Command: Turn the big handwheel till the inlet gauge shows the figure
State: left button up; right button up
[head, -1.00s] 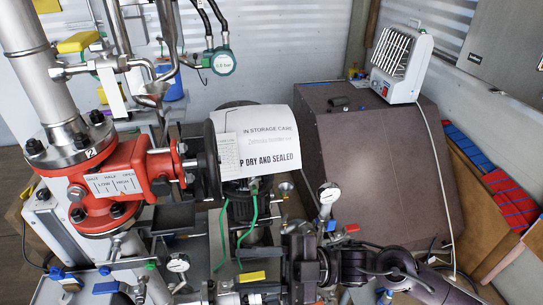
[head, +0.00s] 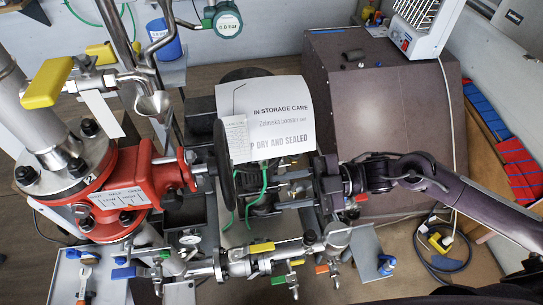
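The big handwheel (head: 224,172) is a black wheel seen nearly edge-on, on the right side of the red valve body (head: 125,190). My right gripper (head: 282,190) comes in from the right and points left at the wheel. Its fingers look apart, with a gap between them and the wheel; nothing shows held. A round green-rimmed gauge (head: 227,23) at the top reads about 0.0 bar, but the digits are small. I cannot tell whether it is the inlet gauge. My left gripper is not in view.
A white storage-care sheet (head: 275,125) hangs behind the wheel. A yellow lever (head: 47,83) stands at upper left. Pipework with a yellow-handled valve (head: 261,247) runs below my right gripper. A brown cabinet (head: 385,130) stands behind my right arm; a cable (head: 445,245) lies on the floor.

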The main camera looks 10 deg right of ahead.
jog(key=a+b, duration=0.1)
jog(key=a, duration=0.8)
jog(key=shift+s, duration=0.15)
jog(key=shift+a, duration=0.1)
jog(key=shift+r, duration=0.1)
jog(key=c, duration=0.8)
